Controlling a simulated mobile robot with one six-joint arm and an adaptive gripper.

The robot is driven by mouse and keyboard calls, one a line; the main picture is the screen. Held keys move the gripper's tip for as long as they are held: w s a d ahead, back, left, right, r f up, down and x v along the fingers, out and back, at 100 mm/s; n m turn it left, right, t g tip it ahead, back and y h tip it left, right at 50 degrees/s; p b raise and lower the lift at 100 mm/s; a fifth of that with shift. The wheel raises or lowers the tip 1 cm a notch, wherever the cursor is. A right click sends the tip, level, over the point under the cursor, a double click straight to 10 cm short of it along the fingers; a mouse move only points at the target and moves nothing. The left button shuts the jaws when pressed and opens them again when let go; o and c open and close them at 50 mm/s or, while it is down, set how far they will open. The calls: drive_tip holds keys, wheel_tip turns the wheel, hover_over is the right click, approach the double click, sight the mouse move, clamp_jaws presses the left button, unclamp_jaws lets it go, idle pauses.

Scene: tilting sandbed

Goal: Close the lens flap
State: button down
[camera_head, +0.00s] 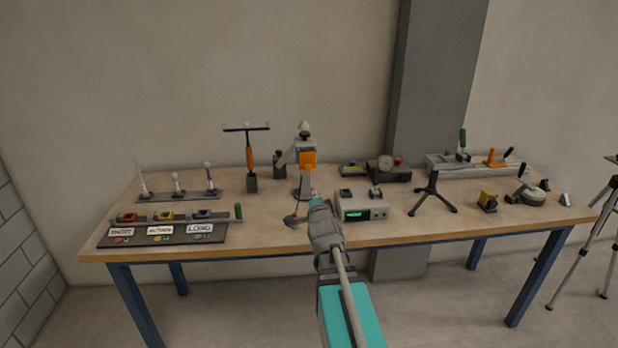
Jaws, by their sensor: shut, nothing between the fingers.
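An upright grey instrument with an orange block (308,157) stands at the back middle of the table. A pale slanted piece (288,157) sticks out from its left side and looks like the lens flap swung open, but it is too small to be sure. My arm reaches in from the bottom, and its end, my gripper (316,203), is in front of and below the instrument, apart from the slanted piece. The gripper is shut and empty. Its fingers are small and mostly hidden by my wrist.
A dark, red-marked piece (291,219) lies just left of my wrist. A box with a green display (361,207) stands close on the right. A small black tripod (432,194) is further right. A labelled tray (163,236) is at the front left. The table (258,232) has free room at the front.

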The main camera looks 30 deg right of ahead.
drive_tip(key=m, duration=0.3)
drive_tip(key=shift+a+m, duration=0.1)
drive_tip(key=shift+m, duration=0.2)
drive_tip(key=shift+w, duration=0.15)
approach(308, 162)
drive_tip(key=w+d+f, duration=0.2)
drive_tip(key=w+f, duration=0.1)
drive_tip(key=w, duration=0.1)
drive_tip(key=shift+w+a+r+b, duration=0.1)
drive_tip(key=shift+w+r+b, duration=0.05)
drive_tip(key=shift+b, duration=0.15)
idle(0.5)
idle(0.4)
